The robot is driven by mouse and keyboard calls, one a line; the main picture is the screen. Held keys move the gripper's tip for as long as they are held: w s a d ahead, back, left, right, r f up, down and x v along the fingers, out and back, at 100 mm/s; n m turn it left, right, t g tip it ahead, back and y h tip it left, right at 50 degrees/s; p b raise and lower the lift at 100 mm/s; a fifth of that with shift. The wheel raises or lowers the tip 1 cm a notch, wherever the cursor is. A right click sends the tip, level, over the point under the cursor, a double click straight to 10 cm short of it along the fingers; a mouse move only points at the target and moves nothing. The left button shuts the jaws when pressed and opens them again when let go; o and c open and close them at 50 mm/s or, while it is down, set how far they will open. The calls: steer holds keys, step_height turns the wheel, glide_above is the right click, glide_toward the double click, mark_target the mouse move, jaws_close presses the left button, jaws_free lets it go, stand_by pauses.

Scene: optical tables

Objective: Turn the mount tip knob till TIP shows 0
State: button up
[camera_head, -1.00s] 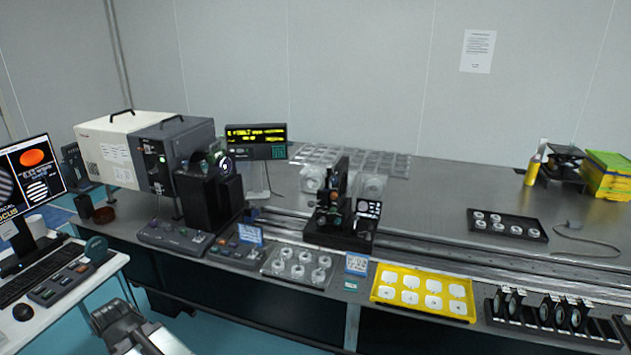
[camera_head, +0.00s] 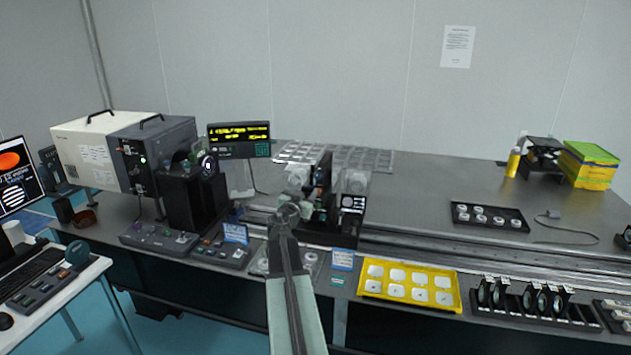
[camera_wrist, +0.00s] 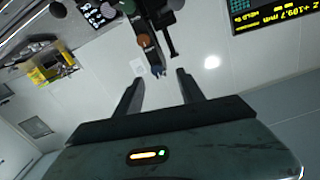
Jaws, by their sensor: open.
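The black mirror mount (camera_head: 322,185) stands on the rail in the middle of the table, partly hidden by my arm. Which knob is the tip knob is unclear. The readout (camera_head: 240,138) has yellow characters; part also shows in the wrist view (camera_wrist: 277,14). I cannot read a TIP value.
The grey instrument box (camera_head: 125,150) and a black unit (camera_head: 195,195) stand to the left. A yellow tray (camera_head: 455,308) and a rack of round optics (camera_head: 525,300) lie along the front edge at right.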

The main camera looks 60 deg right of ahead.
mark_target(318, 177)
steer(key=x, duration=0.6)
steer(key=s+r+x, duration=0.1)
steer(key=x, duration=0.2)
steer(key=shift+d, duration=0.25)
jaws_close()
